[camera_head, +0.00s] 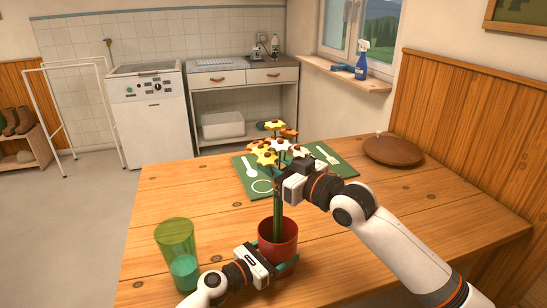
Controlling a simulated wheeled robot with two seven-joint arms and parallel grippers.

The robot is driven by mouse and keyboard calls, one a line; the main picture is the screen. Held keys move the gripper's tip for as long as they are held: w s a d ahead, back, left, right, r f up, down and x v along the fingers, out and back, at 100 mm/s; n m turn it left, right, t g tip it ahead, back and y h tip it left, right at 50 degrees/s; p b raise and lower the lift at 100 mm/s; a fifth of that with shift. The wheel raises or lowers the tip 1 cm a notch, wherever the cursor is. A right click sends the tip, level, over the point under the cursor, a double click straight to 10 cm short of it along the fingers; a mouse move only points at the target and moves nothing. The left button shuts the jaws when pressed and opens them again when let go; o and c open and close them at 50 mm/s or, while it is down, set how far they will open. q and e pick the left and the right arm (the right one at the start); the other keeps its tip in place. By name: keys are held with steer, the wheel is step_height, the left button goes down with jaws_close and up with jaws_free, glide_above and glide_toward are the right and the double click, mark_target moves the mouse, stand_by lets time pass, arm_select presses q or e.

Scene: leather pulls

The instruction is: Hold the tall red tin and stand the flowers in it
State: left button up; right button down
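The red tin (291,240) stands on the wooden table near its front edge. My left gripper (277,266) comes in low from the left, with its fingers around the lower part of the tin. The bunch of yellow, white and orange flowers (270,152) is upright above the tin. My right gripper (283,189) is closed around the green stems (278,216), below the blooms; its fingertips are partly hidden. The stems' lower ends overlap the tin's opening and appear to be inside it. Whether they touch the bottom is hidden.
A green glass (176,240) stands on the table left of my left gripper. A green placemat (344,168) with a white fork (327,155) and spoon (249,167) lies behind the flowers. A brown round lidded dish (393,151) is at the back right. The table's right side is clear.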

steer(key=shift+f, duration=2.5)
steer(key=shift+f, duration=0.15)
steer(key=c, duration=1.1)
jaws_free()
steer(key=v, duration=1.2)
